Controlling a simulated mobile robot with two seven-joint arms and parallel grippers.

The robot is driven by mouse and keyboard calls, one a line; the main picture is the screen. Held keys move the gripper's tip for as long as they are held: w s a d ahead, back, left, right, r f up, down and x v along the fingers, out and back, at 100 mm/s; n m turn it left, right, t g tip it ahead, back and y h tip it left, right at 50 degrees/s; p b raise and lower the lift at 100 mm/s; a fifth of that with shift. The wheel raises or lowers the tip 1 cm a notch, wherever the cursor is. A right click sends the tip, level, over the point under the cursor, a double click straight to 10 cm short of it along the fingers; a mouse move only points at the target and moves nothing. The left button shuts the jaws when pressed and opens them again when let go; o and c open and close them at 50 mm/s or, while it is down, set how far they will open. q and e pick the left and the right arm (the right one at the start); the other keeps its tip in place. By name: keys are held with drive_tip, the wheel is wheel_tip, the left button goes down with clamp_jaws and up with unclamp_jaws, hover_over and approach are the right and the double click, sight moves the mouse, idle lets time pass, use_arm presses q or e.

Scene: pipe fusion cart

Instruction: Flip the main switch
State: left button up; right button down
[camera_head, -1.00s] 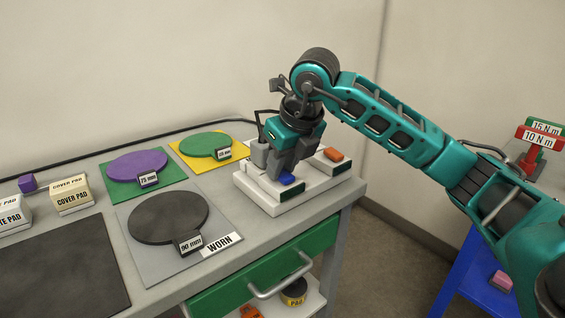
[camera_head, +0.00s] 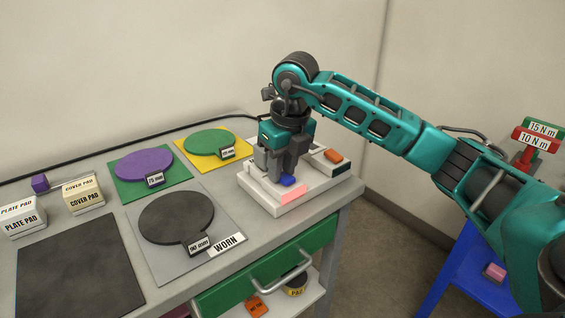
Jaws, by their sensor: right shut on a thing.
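A white switch unit (camera_head: 318,186) sits at the right end of the grey bench top. It carries a blue switch (camera_head: 290,181) on its left part and an orange switch (camera_head: 333,156) on its right part. The front strip below the blue switch is pink (camera_head: 299,195); the strip by the orange one is dark. My right gripper (camera_head: 284,172) points down onto the unit, its fingers shut at the blue switch and partly covering it. Contact behind the fingers is hidden. No text marks which switch is the main one. My left gripper is not in view.
Mats with purple (camera_head: 144,164), green (camera_head: 208,143) and dark (camera_head: 176,216) discs lie left of the unit. Pad boxes (camera_head: 84,195) stand further left. A green drawer (camera_head: 240,280) with a handle is below the bench top. A blue stand (camera_head: 462,270) is at right.

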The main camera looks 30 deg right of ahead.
sight(290, 179)
drive_tip(key=c, duration=1.3)
unclamp_jaws()
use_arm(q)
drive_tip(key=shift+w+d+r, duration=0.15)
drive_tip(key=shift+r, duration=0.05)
use_arm(e)
drive_tip(key=o, duration=0.4)
drive_tip(key=shift+r, duration=0.1)
use_arm(q)
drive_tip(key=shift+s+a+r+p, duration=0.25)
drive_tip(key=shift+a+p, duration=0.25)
drive_tip(key=shift+p, duration=0.4)
use_arm(e)
drive_tip(key=r, duration=0.4)
drive_tip(key=s+r, duration=0.1)
drive_tip(key=r, duration=0.3)
drive_tip(key=s+r, duration=0.1)
drive_tip(key=r, duration=0.3)
drive_tip(key=shift+s+d+r, duration=0.1)
drive_tip(key=shift+s+r, duration=0.1)
drive_tip(key=shift+r, duration=0.05)
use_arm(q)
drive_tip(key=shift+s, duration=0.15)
use_arm(e)
drive_tip(key=shift+s, duration=0.1)
